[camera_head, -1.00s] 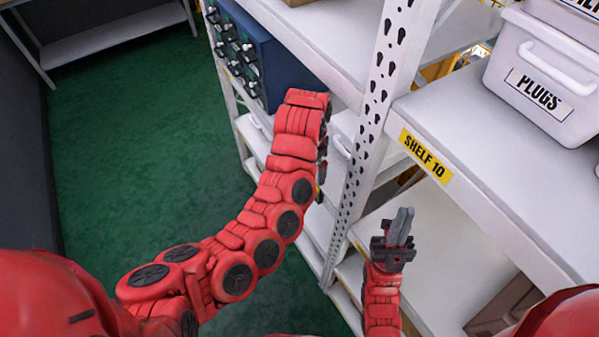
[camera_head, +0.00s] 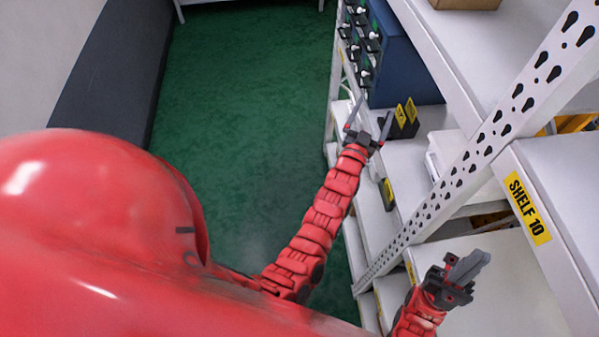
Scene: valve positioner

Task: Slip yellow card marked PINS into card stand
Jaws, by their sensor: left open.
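Two small yellow cards (camera_head: 410,108) stand upright in a black stand (camera_head: 405,128) on the shelf beside the blue box; their print is too small to read. Another yellow card or label (camera_head: 388,192) shows lower, at the edge of the shelf below; I cannot read it or tell whether it is loose. My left gripper (camera_head: 373,108) is open and empty, just left of the stand in the picture and apart from it. My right gripper (camera_head: 470,266) has its fingers together with nothing seen between them, in front of the lower shelf on the right.
A perforated white post (camera_head: 487,150) stands between the left shelves and the shelf labelled SHELF 10 (camera_head: 527,208). A blue box with dark knobs (camera_head: 400,60) sits behind the stand. Open green floor (camera_head: 240,110) lies to the left.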

